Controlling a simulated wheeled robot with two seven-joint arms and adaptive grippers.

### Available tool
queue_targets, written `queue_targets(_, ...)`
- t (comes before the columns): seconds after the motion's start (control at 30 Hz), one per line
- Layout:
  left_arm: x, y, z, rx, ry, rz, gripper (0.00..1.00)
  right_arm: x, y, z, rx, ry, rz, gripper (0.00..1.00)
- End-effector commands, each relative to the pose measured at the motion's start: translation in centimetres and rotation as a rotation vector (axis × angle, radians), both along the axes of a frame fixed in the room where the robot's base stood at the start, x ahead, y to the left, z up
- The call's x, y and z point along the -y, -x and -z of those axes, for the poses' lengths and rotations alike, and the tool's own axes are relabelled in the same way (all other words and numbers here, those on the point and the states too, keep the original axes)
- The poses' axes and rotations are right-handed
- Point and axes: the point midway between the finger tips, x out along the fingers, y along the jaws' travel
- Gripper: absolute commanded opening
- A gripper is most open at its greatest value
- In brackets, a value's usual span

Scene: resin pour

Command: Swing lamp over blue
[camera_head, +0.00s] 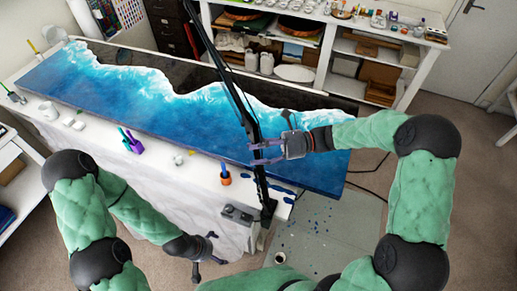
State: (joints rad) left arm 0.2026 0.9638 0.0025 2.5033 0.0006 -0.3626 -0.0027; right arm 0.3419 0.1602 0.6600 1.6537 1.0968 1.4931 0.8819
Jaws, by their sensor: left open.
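The lamp's black jointed arm (262,185) rises from a clamp at the table's front edge, up and left past the top of the picture. Its lamp head is not clearly visible. The blue resin (165,110) covers the long slab's near side, with white wave-like foam along its far edge. My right gripper (254,153) is at the lamp arm, its two fingers spaced apart and crossing it; whether it grips the arm cannot be told. My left gripper (212,248) is open and empty, low in front of the table.
On the table's near strip stand a white cup (48,111), a purple holder (134,146) and an orange pot (226,179). A grey control box (237,214) sits near the front edge. White shelves (335,35) with boxes stand behind. A mat (335,235) with blue drips lies on the floor.

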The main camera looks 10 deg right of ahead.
Motion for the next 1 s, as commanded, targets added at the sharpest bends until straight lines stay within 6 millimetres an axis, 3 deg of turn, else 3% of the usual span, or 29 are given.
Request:
queue_targets(0.03,0.0,0.0,0.0,0.0,0.0,0.0,1.0,0.0,0.0,0.1,-0.001,0.0,0.001,0.6)
queue_targets(0.1,0.0,0.0,0.0,0.0,0.0,0.0,1.0,0.0,0.0,0.0,-0.001,0.0,0.001,0.74)
queue_targets(0.43,0.0,0.0,0.0,0.0,0.0,0.0,1.0,0.1,0.0,0.0,0.0,0.001,0.002,0.74)
queue_targets(0.57,0.0,0.0,0.0,0.0,0.0,0.0,1.0,1.0,-0.1,0.0,0.0,0.0,0.005,0.74)
queue_targets(1.0,0.0,0.0,0.0,0.0,0.0,0.0,1.0,9.1,0.0,0.1,-0.001,0.001,0.005,0.74)
